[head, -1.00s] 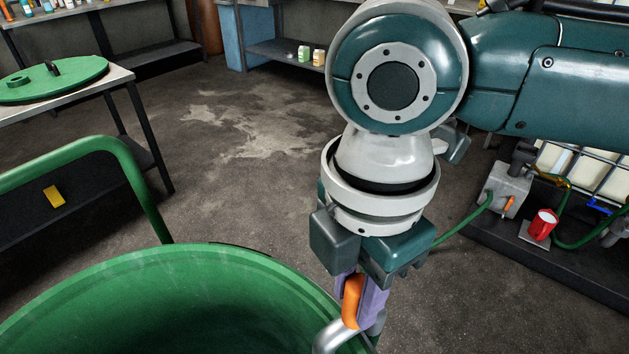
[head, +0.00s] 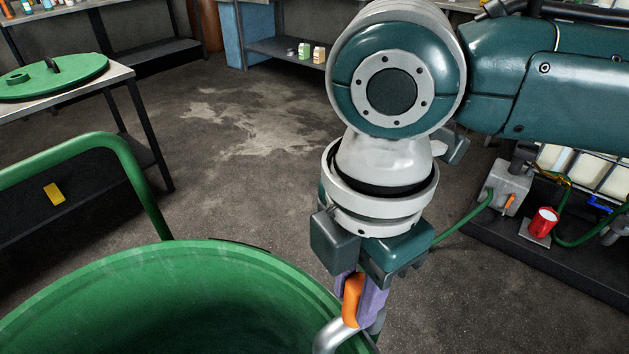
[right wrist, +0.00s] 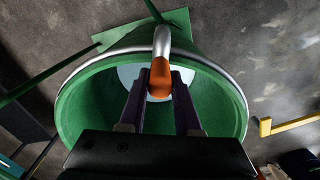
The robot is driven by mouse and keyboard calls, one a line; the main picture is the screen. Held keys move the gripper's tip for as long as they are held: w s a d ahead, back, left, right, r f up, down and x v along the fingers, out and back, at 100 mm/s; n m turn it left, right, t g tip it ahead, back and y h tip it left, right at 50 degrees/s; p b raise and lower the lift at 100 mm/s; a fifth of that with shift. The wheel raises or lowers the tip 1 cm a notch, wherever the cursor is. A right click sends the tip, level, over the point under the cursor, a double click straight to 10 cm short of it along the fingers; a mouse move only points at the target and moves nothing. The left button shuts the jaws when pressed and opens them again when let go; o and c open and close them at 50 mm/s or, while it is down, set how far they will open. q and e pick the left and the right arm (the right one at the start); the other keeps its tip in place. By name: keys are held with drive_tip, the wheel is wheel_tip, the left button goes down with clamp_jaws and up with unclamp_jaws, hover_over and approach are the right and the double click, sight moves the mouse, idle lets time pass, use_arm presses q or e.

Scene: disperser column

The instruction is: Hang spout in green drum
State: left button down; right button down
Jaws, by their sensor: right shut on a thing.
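The green drum (head: 150,275) stands open at the bottom left of the head view; its round mouth also shows in the right wrist view (right wrist: 85,105). The spout is a bent silver pipe (head: 328,334) with an orange grip (head: 353,300). My right gripper (head: 360,305) points down at the drum's right rim, its purple fingers shut on the spout's orange grip. In the right wrist view the silver pipe (right wrist: 162,42) crosses the drum's rim. Whether it touches the rim I cannot tell. The pipe's far end is hidden. My left gripper is not in view.
A green bent tube (head: 70,155) rises beside the drum. A table with a green lid (head: 55,78) stands at the left. A pump unit (head: 505,187) with a red mug-like part (head: 543,222) stands at the right. The floor (head: 240,180) between is clear.

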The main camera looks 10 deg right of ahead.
drive_tip(key=c, duration=0.5)
unclamp_jaws()
wheel_tip(320, 180, up, 9)
drive_tip(key=shift+f+p, duration=0.1)
drive_tip(key=shift+p, duration=0.5)
drive_tip(key=shift+r, duration=0.6)
drive_tip(key=shift+a, duration=0.1)
